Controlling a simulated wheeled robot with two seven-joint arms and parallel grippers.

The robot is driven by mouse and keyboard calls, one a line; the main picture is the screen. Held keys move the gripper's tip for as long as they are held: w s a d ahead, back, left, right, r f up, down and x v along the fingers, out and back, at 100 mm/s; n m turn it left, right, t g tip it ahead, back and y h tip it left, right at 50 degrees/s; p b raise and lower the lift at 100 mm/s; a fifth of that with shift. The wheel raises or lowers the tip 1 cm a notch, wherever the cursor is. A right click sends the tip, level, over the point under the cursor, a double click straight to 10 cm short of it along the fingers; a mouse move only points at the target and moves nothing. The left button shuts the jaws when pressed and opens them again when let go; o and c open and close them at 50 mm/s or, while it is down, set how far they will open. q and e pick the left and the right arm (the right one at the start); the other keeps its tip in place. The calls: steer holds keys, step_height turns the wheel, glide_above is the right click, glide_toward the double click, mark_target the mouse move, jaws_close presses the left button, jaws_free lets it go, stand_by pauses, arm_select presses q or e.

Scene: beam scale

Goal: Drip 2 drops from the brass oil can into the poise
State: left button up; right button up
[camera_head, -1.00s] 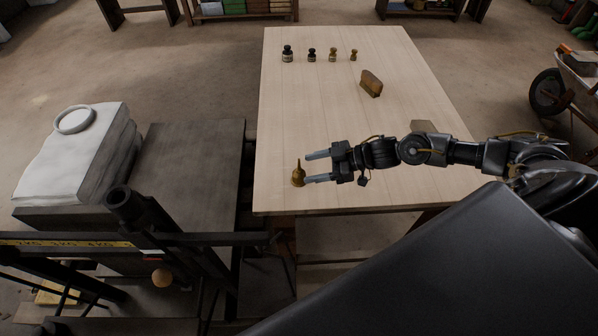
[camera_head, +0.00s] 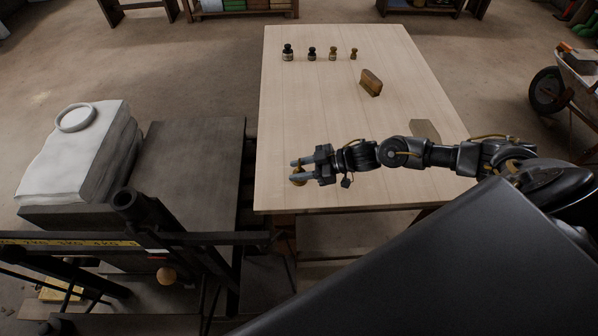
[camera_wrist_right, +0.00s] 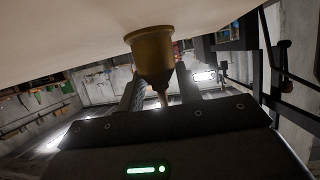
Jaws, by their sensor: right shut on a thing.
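The brass oil can (camera_head: 298,180) is at the near left corner of the wooden table, mostly hidden by my right gripper (camera_head: 297,171). That gripper is shut on the can. In the right wrist view the can's brass body (camera_wrist_right: 152,52) and narrow spout sit between the two fingers (camera_wrist_right: 160,92). Its wide base is close to the pale tabletop; I cannot tell whether it touches. The beam scale's dark beam with a yellow graduated strip (camera_head: 75,242) is at the lower left. My left gripper is out of view.
The table (camera_head: 310,120) holds several small bottles and weights (camera_head: 311,54) at the back and a brown block (camera_head: 371,83). A white sack (camera_head: 60,160) with a white ring (camera_head: 75,118) lies on the dark scale platform (camera_head: 190,160). The table's middle is clear.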

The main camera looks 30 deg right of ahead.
steer(key=shift+r, duration=0.6)
steer(key=s+d+r+b, duration=0.2)
steer(key=s+r+b, duration=0.1)
steer(key=s+r, duration=0.8)
steer(key=shift+s+d+r, duration=0.25)
steer(key=shift+s+r, duration=0.15)
steer(key=shift+s, duration=1)
steer(key=shift+a, duration=0.1)
